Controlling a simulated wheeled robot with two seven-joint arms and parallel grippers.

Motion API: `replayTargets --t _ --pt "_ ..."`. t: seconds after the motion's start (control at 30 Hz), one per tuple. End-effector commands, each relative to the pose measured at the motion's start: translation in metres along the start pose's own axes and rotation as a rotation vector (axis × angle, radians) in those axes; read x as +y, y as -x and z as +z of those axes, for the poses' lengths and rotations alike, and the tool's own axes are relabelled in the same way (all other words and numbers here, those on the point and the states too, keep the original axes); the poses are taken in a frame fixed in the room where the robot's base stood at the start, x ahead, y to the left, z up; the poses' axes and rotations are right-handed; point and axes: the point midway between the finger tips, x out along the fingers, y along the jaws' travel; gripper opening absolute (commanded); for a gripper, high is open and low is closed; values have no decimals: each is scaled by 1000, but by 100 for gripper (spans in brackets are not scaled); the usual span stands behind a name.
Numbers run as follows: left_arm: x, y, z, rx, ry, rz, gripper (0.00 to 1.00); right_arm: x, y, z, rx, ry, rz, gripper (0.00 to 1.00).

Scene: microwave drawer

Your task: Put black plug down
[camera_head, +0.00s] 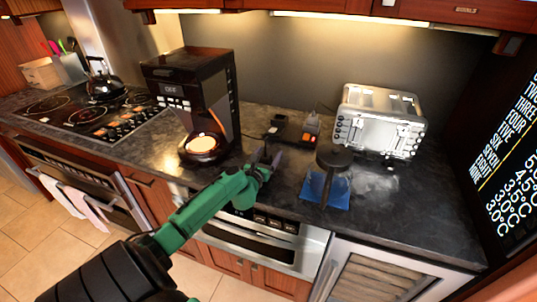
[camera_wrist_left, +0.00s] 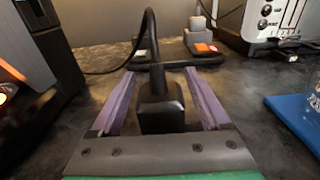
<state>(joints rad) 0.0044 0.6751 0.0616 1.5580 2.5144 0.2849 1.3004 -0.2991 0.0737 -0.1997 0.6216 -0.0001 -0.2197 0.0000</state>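The black plug (camera_wrist_left: 160,108) shows in the wrist view between the two purple fingers of my left gripper (camera_wrist_left: 160,76). A narrow gap shows on each side of the plug, so the gripper looks open around it. A black cord rises from the plug and bends left. In the head view my left gripper (camera_head: 266,160) is low over the counter's front part, right of the coffee maker; I cannot make out the plug there. Whether the plug touches the counter is hidden. My right gripper is not in view.
Socket blocks, one with an orange switch (camera_head: 311,128), lie behind the gripper on the dark counter (camera_head: 400,205). A coffee maker (camera_head: 190,85) stands left, a silver toaster (camera_head: 380,120) back right. A blue stand with a black round top (camera_head: 334,160) is close on the right.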

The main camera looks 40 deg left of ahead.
Motion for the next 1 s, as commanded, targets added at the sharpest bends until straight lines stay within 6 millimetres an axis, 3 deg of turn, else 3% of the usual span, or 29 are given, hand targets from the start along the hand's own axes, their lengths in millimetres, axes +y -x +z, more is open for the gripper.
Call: replayTargets --t 0.37,0.9,1.0 --pt "0 2 4 2 0 0 79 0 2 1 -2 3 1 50" --pt "0 105 2 4 2 -1 79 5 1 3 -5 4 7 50" --pt "0 116 3 2 2 0 79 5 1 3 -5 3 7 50"
